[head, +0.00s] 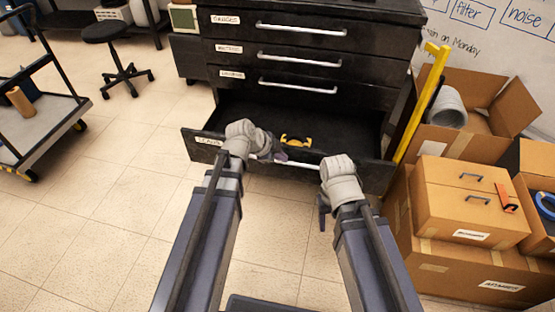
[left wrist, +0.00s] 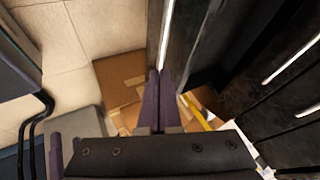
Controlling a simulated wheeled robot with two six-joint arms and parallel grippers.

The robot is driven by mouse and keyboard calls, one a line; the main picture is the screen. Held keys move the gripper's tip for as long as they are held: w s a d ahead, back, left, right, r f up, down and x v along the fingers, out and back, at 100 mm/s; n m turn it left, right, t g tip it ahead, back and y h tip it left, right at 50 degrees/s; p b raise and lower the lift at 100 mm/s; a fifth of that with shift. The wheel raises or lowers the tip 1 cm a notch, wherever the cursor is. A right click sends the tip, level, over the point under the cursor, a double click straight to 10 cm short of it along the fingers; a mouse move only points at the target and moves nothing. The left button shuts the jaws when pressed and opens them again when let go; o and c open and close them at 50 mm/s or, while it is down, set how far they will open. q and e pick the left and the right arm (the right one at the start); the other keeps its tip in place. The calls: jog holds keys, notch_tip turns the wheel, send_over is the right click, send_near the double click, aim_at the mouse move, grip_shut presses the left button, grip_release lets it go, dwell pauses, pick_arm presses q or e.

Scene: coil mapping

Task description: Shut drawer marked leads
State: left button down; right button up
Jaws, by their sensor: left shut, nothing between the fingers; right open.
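The bottom drawer (head: 350,172) of the black cabinet is pulled out, with its inside showing. A small white label (head: 208,140) sits at the left of its front; its lettering is too small to read surely. My left gripper (head: 279,157) is shut and empty at the drawer's front, by the handle. In the left wrist view its closed fingers (left wrist: 160,88) lie alongside the silver handle (left wrist: 167,35); I cannot tell whether they touch. My right gripper (head: 323,213) is open, below and in front of the drawer's right part, apart from it.
A yellow item (head: 295,141) lies in the open drawer. Three shut drawers (head: 300,60) are above it. A yellow bar (head: 422,100) leans at the cabinet's right. Cardboard boxes (head: 470,205) stand close on the right. Floor at left is clear up to a cart (head: 45,130) and stool (head: 105,32).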

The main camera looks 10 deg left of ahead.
aim_at(295, 165)
pick_arm(q)
jog(key=b+x, duration=0.3)
jog(key=x, duration=0.2)
jog(key=shift+f, duration=0.3)
jog(key=w, duration=0.3)
jog(key=shift+r, duration=0.4)
jog(key=shift+w, duration=0.45)
jog(key=w, duration=2.5)
jog(key=shift+d, duration=0.45)
jog(key=shift+s, duration=0.1)
